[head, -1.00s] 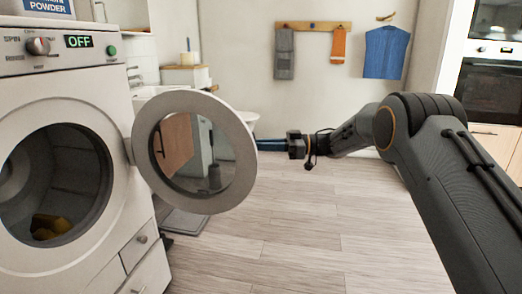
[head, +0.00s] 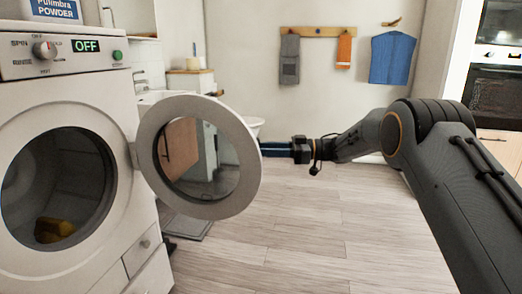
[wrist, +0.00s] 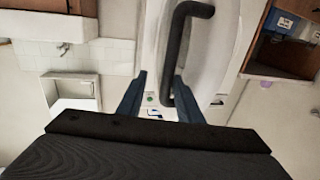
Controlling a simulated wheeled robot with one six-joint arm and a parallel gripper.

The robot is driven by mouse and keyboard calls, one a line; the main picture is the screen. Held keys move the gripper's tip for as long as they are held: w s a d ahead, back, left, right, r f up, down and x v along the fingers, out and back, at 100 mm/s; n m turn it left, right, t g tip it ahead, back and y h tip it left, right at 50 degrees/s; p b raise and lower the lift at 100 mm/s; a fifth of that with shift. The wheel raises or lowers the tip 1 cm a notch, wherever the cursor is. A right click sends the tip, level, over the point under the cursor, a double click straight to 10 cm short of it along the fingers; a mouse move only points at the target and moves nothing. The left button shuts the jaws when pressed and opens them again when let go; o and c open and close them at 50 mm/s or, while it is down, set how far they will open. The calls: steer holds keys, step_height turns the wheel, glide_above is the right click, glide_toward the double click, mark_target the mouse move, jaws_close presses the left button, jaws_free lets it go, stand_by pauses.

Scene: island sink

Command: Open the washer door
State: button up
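The white washer (head: 75,235) stands at the left in the head view, its display reading OFF. Its round door (head: 200,165) is swung wide open on its hinge, and the drum opening (head: 75,170) shows something yellow inside. My gripper (head: 264,149) is at the door's right edge, its blue fingers partly hidden by the rim. In the wrist view my gripper (wrist: 159,77) has its fingers spread apart. A dark curved handle (wrist: 178,45) on a white surface reaches down close to the right finger. I cannot tell whether they touch.
A grey mat (head: 190,226) lies beside the washer. A sink (head: 155,97) stands behind the door. Towels (head: 290,60) and a blue garment (head: 392,58) hang on the back wall. An oven (head: 493,95) is at the right. The wooden floor (head: 300,225) in the middle is clear.

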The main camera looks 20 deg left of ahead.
steer(key=v, duration=0.7)
steer(key=shift+d+p, duration=0.15)
steer(key=shift+p, duration=0.15)
steer(key=shift+r, duration=0.1)
